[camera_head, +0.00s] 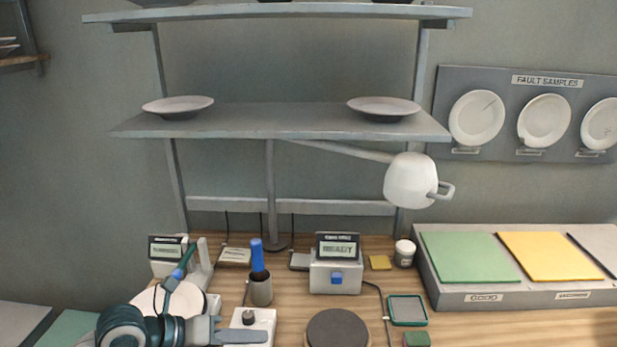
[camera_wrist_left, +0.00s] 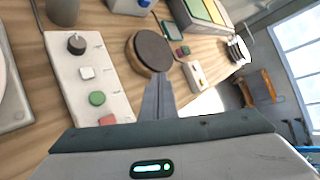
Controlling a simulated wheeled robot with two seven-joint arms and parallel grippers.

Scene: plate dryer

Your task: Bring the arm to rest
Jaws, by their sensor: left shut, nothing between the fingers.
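My left arm comes in at the lower left of the head view. Its gripper (camera_head: 262,335) is shut and empty, with the fingers together and pointing right, in front of the white control box (camera_head: 262,319) at the table's front. In the left wrist view the closed fingers (camera_wrist_left: 158,80) point toward the round dark disc (camera_wrist_left: 149,51). The control box with its knob and coloured buttons (camera_wrist_left: 84,75) lies left of the fingers there. I cannot tell how high the fingers are above the table. My right gripper is in neither view.
A white plate (camera_head: 180,302) on a stand is partly hidden behind my left arm. A cup with a blue-handled tool (camera_head: 261,290), a READY display box (camera_head: 336,276) and the dark disc (camera_head: 337,329) stand nearby. A shelf (camera_head: 280,121) with plates is above; sample trays (camera_head: 530,299) are right.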

